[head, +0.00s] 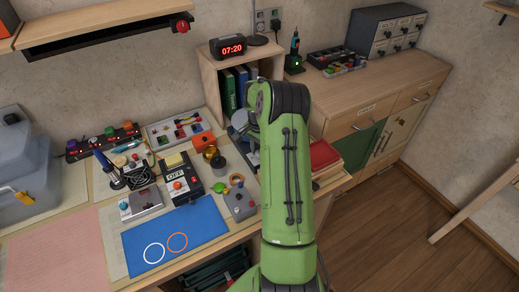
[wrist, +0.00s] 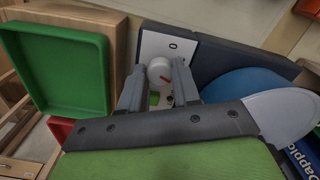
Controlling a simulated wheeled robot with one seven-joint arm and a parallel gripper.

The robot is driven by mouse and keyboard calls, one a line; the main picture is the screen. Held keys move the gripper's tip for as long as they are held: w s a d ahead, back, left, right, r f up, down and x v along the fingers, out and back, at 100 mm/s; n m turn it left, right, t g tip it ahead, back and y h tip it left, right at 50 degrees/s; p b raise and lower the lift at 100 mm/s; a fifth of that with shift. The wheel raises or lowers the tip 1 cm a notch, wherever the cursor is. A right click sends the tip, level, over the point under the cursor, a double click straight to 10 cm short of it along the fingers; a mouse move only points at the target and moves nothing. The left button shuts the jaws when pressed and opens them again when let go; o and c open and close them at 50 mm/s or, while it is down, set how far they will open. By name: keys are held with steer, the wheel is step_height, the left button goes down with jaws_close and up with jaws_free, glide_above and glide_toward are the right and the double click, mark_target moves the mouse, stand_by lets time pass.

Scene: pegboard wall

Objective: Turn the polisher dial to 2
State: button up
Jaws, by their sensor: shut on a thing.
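The dial (wrist: 159,69) is a round white knob with a red mark, seen in the wrist view on a pale panel (wrist: 152,44). A "0" is printed on the panel above the dial; no 2 can be read. The red mark looks slanted, not straight at the 0. My gripper (wrist: 158,82) has one finger on each side of the dial and is shut on it.
In the wrist view a green tray (wrist: 17,48) stands left of my fingers, and a blue rounded thing (wrist: 235,83) and dark block (wrist: 228,62) are close on the right. The workbench left of my arm holds a blue mat (head: 198,222) and a black device (head: 183,178).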

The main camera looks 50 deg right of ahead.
steer(key=shift+r, duration=0.1)
steer(key=o, duration=1.1)
steer(key=shift+c, duration=0.2)
step_height(320, 180, up, 16)
steer(key=p, duration=0.3)
steer(key=shift+p, duration=0.3)
steer(key=shift+f, duration=0.2)
